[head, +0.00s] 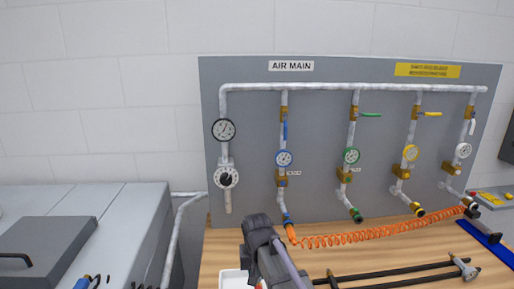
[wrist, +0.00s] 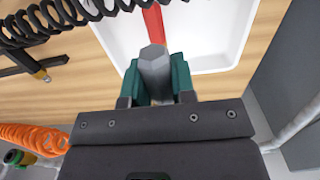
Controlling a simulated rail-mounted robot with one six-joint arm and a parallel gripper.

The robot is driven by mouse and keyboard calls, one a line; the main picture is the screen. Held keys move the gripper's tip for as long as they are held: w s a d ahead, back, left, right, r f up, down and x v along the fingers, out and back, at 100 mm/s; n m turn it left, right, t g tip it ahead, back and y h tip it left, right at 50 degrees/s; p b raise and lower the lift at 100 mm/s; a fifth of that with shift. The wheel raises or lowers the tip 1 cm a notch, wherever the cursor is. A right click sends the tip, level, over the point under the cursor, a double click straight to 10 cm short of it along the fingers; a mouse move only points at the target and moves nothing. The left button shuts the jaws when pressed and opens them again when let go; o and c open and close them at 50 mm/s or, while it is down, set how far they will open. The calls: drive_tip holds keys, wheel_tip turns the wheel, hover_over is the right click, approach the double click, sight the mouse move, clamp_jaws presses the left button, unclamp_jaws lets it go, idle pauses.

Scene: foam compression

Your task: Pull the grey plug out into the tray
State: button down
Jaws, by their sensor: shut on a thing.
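My gripper (wrist: 156,84) has green finger pads shut on a grey six-sided plug (wrist: 153,62) in the wrist view. The plug lies between the pads, with its far end towards the white tray (wrist: 112,32). A red strip-like part (wrist: 153,20) shows just beyond the plug, over the tray. I cannot tell whether plug and red part are joined or touching. In the head view the tray (head: 234,280) shows at the bottom edge, partly hidden by my arm. The plug cannot be made out there.
A grey panel (head: 320,120) with pipes, gauges and valves stands behind the wooden bench (head: 225,245). An orange coiled hose (head: 350,238) crosses the bench. Black bars (head: 400,272) lie at right. A black coil (wrist: 60,15) is near the tray. A grey cabinet (head: 130,230) stands left.

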wheel_tip(320, 180, down, 3)
drive_tip(key=shift+f+b, duration=0.15)
drive_tip(key=shift+b, duration=0.8)
drive_tip(key=c, duration=0.9)
unclamp_jaws()
drive_tip(key=shift+o, duration=0.2)
drive_tip(key=shift+r, duration=0.2)
wheel_tip(320, 180, up, 11)
drive_tip(key=p, duration=1.1)
drive_tip(key=shift+f, duration=0.15)
